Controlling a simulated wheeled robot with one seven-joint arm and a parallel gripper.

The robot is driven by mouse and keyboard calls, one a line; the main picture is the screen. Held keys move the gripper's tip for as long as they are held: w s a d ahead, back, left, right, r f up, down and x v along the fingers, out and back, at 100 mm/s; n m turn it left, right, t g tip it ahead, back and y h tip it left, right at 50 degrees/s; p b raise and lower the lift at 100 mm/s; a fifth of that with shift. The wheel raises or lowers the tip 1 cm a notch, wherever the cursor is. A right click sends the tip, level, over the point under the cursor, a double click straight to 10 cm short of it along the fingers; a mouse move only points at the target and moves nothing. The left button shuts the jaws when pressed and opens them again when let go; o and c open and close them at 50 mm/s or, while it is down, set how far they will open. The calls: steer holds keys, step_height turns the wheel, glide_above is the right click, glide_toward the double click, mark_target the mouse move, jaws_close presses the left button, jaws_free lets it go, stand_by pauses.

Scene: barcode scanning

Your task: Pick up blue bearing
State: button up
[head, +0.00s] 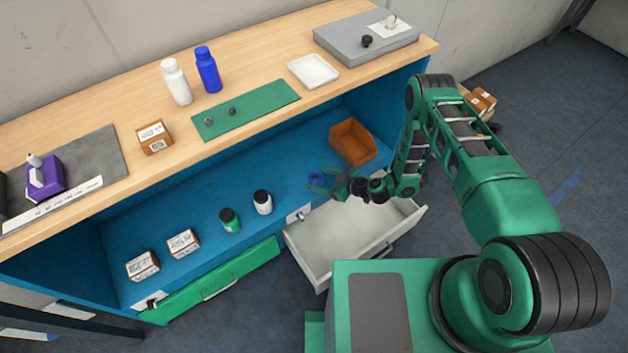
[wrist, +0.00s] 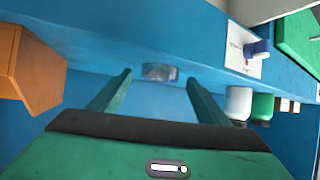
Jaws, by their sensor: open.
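The blue bearing (head: 315,179), a small ring, lies on the blue shelf under the wooden top in the head view. In the wrist view the bearing (wrist: 160,72) shows as a short blue-grey ring just beyond the fingertips, in line with the gap between them. My gripper (head: 335,184) is right beside the bearing, to its right in the head view. The wrist view shows its two green fingers (wrist: 159,78) spread apart with nothing between them. Whether a fingertip touches the bearing I cannot tell.
An orange bin (head: 352,142) stands on the shelf behind my gripper; it is at left in the wrist view (wrist: 30,68). An open, empty drawer (head: 340,240) juts out below my arm. The wooden top (head: 240,70) overhangs the shelf.

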steer(key=shift+w+a+f, duration=0.25)
steer(key=shift+a+f, duration=0.05)
steer(key=shift+a, duration=0.05)
steer(key=c, duration=1.3)
steer(key=shift+r, duration=0.15)
